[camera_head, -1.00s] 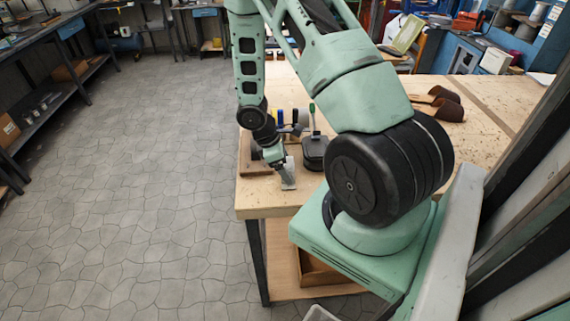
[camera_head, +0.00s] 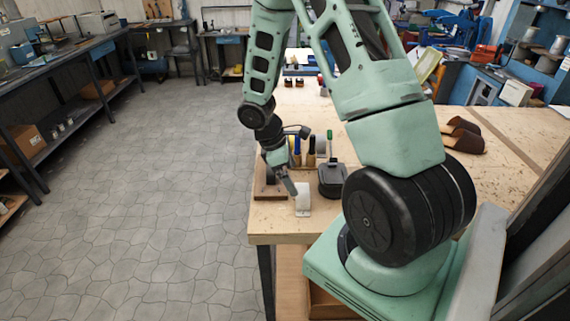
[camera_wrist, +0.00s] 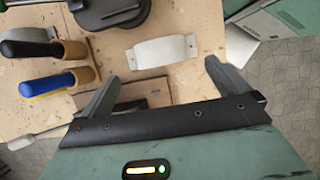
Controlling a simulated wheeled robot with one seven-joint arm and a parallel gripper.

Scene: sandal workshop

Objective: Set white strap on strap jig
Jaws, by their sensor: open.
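The white strap (camera_head: 302,199) is a pale arched piece with flat end tabs. It rests on the wooden table near its front left corner. In the wrist view the strap (camera_wrist: 162,52) lies just beyond my fingertips, clear of both. My gripper (camera_head: 289,187) is low over the table, just left of the strap. In the wrist view my gripper (camera_wrist: 162,75) is open and empty. A brown wooden base with a dark upright part, perhaps the strap jig (camera_head: 262,190), stands left of the strap. Its brown edge shows between my fingers in the wrist view, partly hidden.
Blue-yellow (camera_wrist: 50,85) and black (camera_wrist: 28,49) handled tools stand close by. Open floor (camera_head: 150,220) lies left.

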